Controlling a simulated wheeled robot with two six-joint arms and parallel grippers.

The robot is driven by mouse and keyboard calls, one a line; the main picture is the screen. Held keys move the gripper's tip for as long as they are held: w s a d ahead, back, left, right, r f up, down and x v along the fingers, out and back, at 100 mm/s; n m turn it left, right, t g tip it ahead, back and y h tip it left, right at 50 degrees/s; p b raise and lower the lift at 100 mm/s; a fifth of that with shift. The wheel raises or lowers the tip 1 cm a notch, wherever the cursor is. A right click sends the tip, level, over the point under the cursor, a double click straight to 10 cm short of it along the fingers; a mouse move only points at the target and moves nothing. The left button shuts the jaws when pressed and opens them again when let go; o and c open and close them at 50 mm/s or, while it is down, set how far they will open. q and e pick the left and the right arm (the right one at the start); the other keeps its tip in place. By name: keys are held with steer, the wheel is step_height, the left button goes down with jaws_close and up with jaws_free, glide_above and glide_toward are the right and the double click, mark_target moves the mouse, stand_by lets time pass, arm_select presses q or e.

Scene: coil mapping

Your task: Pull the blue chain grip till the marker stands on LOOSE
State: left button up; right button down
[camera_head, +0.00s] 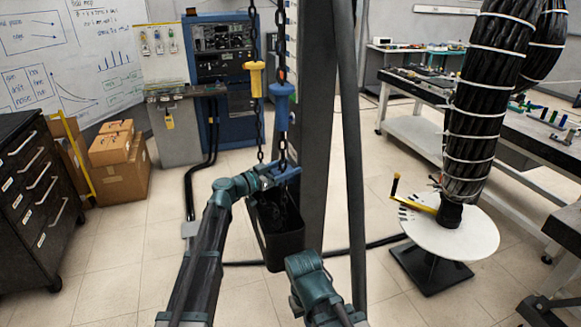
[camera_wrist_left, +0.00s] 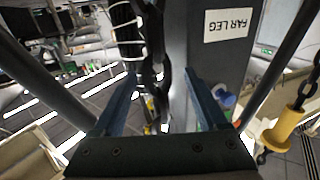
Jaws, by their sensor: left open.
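The blue chain grip (camera_head: 282,104) hangs upright on a dark chain in front of the grey column. My left gripper (camera_head: 283,176) is below it, apart from it, beside the lower run of chain. Its two blue fingers stand apart in the left wrist view (camera_wrist_left: 160,100); dark chain-like links show between them, but I cannot tell if they touch. The yellow chain grip (camera_head: 255,79) hangs to the left and higher; it also shows in the left wrist view (camera_wrist_left: 286,126). I cannot clearly pick out the marker or read LOOSE. My right gripper is out of view.
A grey column (camera_head: 316,150) labelled FAR LEG (camera_wrist_left: 231,24) stands close behind the chains. A dark bin (camera_head: 277,228) is below my left gripper. At right, a thick cable bundle (camera_head: 475,110) stands over a white round plate (camera_head: 470,235) with a yellow crank (camera_head: 418,204).

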arm_select(q)
steer(key=v, duration=1.2)
steer(key=shift+a, duration=0.2)
steer(key=shift+s, duration=0.1)
steer(key=s+d+f+n+g+y, duration=0.1)
steer(key=s+d+f+g+y, duration=0.2)
steer(key=s+d+f+g, duration=0.45)
steer(key=s+d+f+n+g+y, duration=0.15)
steer(key=s+d+f+y, duration=0.25)
steer(key=s+f, duration=0.7)
steer(key=s+a+f+n+g+y, duration=0.1)
steer(key=s+a+n+y, duration=0.1)
steer(key=s+a+y, duration=0.2)
steer(key=s+a+f+n+g+y, duration=0.1)
steer(key=s+a+y, duration=0.3)
steer(key=s, duration=0.5)
steer(key=shift+s+f+n+y, duration=0.35)
steer(key=shift+f+n+y, duration=0.15)
steer(key=shift+f+n, duration=0.2)
